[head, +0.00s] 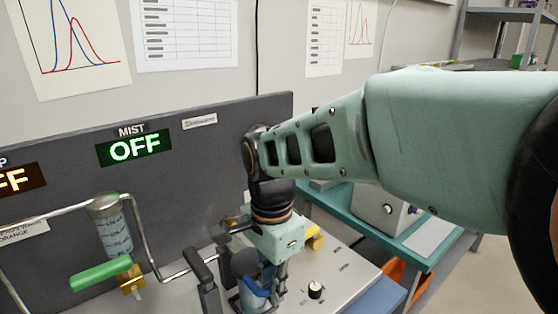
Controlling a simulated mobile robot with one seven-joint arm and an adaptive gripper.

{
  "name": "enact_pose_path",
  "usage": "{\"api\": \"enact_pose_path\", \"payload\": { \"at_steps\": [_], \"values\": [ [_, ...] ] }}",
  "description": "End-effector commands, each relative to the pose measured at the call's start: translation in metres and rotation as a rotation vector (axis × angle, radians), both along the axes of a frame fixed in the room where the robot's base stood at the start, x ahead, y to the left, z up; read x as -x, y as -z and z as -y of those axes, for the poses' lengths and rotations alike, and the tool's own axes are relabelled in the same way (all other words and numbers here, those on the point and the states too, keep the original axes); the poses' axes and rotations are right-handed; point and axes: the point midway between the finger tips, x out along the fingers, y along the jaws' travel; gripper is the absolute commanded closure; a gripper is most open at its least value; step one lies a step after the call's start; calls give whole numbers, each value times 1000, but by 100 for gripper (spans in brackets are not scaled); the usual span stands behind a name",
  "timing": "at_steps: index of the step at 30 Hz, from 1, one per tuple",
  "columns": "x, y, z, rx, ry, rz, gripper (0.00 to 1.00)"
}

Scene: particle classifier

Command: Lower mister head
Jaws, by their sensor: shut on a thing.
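My gripper (262,287) points down over the metal bench plate, below the teal arm link. Its jaws are shut on a dark grey part (243,262), which looks like the mister head. The gripper body and fingers hide much of this part, and the exact contact does not show. A display marked MIST (134,148) on the dark panel reads OFF in green.
A black upright handle (204,275) stands just left of my gripper. A glass cylinder (113,232), bent metal pipe (150,235) and green-handled valve (100,274) are further left. The dark panel (200,190) rises behind.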

Motion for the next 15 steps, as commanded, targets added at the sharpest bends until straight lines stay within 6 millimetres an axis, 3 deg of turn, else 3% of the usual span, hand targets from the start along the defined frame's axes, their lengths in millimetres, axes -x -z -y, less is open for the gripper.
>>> {"api": "enact_pose_path", "payload": {
  "at_steps": [15],
  "values": [
    [3,5,1,1,0,-3,100]
  ]
}}
